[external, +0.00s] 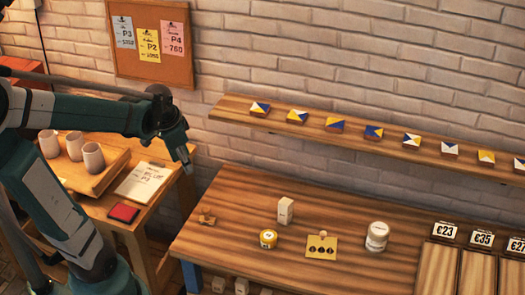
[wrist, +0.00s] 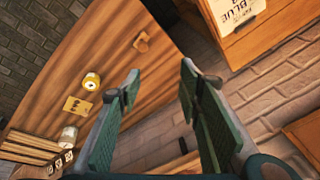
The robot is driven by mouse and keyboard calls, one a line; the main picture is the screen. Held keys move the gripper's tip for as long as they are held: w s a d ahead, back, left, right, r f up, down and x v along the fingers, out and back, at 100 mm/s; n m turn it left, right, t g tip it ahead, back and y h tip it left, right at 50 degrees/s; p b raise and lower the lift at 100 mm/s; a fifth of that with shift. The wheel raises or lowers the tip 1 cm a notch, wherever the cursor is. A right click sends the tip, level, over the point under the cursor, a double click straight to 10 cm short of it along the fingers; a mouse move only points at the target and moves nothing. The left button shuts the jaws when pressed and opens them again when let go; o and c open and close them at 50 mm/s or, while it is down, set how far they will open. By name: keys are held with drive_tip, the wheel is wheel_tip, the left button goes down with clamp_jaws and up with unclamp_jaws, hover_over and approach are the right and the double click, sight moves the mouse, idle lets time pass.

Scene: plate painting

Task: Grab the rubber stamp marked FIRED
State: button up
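A small wooden piece, which looks like a rubber stamp (external: 207,216), sits at the left end of the long wooden table. What appears to be the same piece shows in the wrist view (wrist: 142,42), beyond my fingertips. Any marking on it is too small to read. My gripper (external: 187,163) is in the air above and slightly left of it, apart from it. In the wrist view the two green fingers (wrist: 159,78) are spread with nothing between them.
A yellow-labelled tin (external: 268,239), white block (external: 285,210), dotted card (external: 322,246) and pale jar (external: 377,236) stand on the table. A red pad (external: 123,212), paper sheet (external: 146,181) and several cups are on the left side table. A tile shelf (external: 260,120) runs along the wall.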

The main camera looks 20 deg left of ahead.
sight(205, 217)
drive_tip(key=w+d+f+m+g+b, duration=0.1)
drive_tip(key=f+m+b, duration=0.1)
drive_tip(key=f, duration=0.4)
drive_tip(key=w+d+f+m+g+b, duration=0.1)
drive_tip(key=f+m+b, duration=0.1)
drive_tip(key=f, duration=0.5)
drive_tip(key=w+d+f+m+g+b, duration=0.1)
drive_tip(key=w+f+m+b, duration=0.1)
drive_tip(key=f, duration=0.4)
drive_tip(key=shift+d+f+m+g, duration=0.3)
drive_tip(key=shift+d+m, duration=0.1)
drive_tip(key=shift+m, duration=0.5)
drive_tip(key=shift+f, duration=0.1)
drive_tip(key=shift+f, duration=0.1)
drive_tip(key=shift+f+b, duration=0.3)
drive_tip(key=shift+f, duration=0.85)
drive_tip(key=shift+f, duration=0.1)
drive_tip(key=shift+f+b, duration=0.75)
drive_tip(key=shift+f, duration=1.75)
drive_tip(key=shift+s, duration=0.1)
drive_tip(key=c, duration=1)
